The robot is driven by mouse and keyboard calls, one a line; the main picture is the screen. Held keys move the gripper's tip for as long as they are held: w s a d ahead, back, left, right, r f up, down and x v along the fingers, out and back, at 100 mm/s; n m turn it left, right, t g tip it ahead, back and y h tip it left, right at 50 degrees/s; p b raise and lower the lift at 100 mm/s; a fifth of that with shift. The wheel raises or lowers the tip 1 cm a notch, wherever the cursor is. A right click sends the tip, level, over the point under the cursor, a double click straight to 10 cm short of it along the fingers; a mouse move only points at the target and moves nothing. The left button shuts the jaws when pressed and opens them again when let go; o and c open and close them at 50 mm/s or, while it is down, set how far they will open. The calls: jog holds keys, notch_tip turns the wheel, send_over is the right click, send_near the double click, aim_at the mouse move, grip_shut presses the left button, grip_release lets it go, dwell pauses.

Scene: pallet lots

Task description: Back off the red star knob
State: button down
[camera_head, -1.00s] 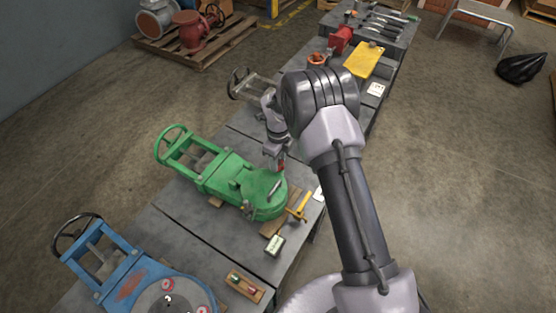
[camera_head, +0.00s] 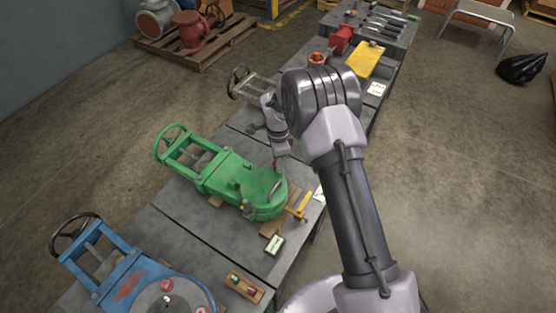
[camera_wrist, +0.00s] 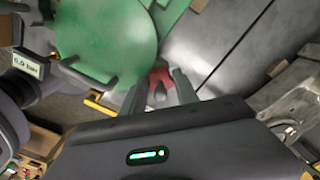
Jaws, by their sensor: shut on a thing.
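The red star knob (camera_wrist: 160,86) shows between my two fingers in the wrist view, at the edge of the green valve body (camera_wrist: 105,40). My gripper (camera_wrist: 159,92) is shut on it, and the fingers hide its sides. In the head view my gripper (camera_head: 279,165) points down at the far right side of the green valve (camera_head: 228,183). The knob itself is too small and covered to make out clearly there.
A yellow-handled lever (camera_head: 302,207) and a small display box (camera_head: 275,245) sit near the green valve's front end. A blue valve (camera_head: 115,275) lies nearer left, a grey one (camera_head: 255,88) beyond. A display reading 0.0 bar (camera_wrist: 27,66) shows in the wrist view.

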jog(key=n, duration=0.4)
jog(key=shift+n, duration=0.3)
jog(key=n, duration=0.4)
jog(key=shift+s+p, duration=0.1)
jog(key=shift+p, duration=0.2)
jog(key=n, duration=0.5)
jog(key=shift+d+p, duration=0.1)
jog(key=shift+p, duration=0.2)
jog(key=n, duration=0.4)
jog(key=shift+d+n+p, duration=0.1)
jog(key=shift+n+p, duration=0.2)
jog(key=n, duration=0.4)
jog(key=shift+p, duration=0.35)
jog(key=n, duration=0.5)
jog(key=shift+d+p, duration=0.1)
jog(key=shift+p, duration=0.25)
jog(key=n, duration=0.4)
jog(key=shift+p, duration=0.3)
jog(key=shift+w+n, duration=0.2)
jog(key=shift+n, duration=2.2)
